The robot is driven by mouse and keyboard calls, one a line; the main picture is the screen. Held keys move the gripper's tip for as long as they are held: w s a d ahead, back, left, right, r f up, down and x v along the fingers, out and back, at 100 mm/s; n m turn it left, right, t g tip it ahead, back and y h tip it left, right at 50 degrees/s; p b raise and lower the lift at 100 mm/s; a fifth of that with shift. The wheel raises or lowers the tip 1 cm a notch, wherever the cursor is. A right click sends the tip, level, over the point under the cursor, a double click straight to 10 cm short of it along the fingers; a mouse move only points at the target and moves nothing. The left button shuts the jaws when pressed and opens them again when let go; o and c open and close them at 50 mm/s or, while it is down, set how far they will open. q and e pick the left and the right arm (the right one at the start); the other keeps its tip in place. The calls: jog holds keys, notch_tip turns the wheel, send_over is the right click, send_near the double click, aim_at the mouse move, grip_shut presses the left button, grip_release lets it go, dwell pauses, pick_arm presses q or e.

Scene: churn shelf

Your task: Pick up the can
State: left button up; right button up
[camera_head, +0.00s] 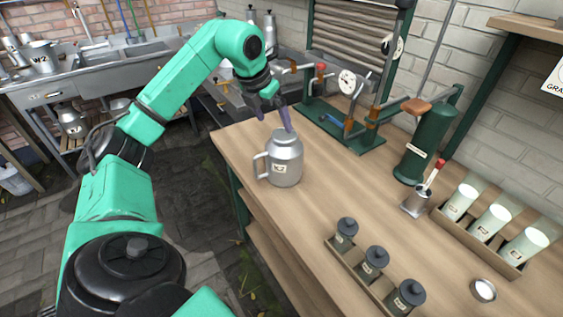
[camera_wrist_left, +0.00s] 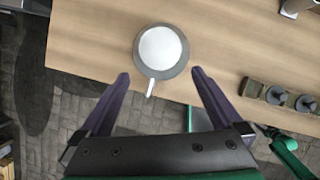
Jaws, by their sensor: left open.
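The can (camera_head: 285,163) is a grey metal jug with a lid, a side handle and a small label. It stands upright near the left edge of the wooden bench, its handle towards that edge. The left wrist view shows it from above (camera_wrist_left: 163,52), with a pale round top. My left gripper (camera_head: 288,122) is open, with purple fingers above and beside the can's top in the head view. In the left wrist view the open fingers (camera_wrist_left: 161,76) point towards the can, with the handle between them. I cannot tell whether a finger touches it. My right gripper is not in view.
The wooden bench (camera_head: 345,200) is clear around the can. A rack of dark-lidded jars (camera_head: 374,262) stands nearer me. White-filled bottles (camera_head: 492,220) stand at the right. A green gauge stand (camera_head: 340,125) and a green cylinder (camera_head: 418,150) stand behind.

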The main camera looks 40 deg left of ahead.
aim_at(281, 130)
pick_arm(q)
jog(key=x, duration=0.3)
jog(key=p+x, duration=0.1)
jog(key=x, duration=0.2)
jog(key=shift+w+d+r, duration=0.1)
jog(key=shift+w, duration=0.3)
jog(key=shift+f, duration=0.35)
jog(key=shift+w+f, duration=0.1)
grip_shut()
jog(key=shift+w+r, duration=0.15)
jog(key=shift+r, duration=0.05)
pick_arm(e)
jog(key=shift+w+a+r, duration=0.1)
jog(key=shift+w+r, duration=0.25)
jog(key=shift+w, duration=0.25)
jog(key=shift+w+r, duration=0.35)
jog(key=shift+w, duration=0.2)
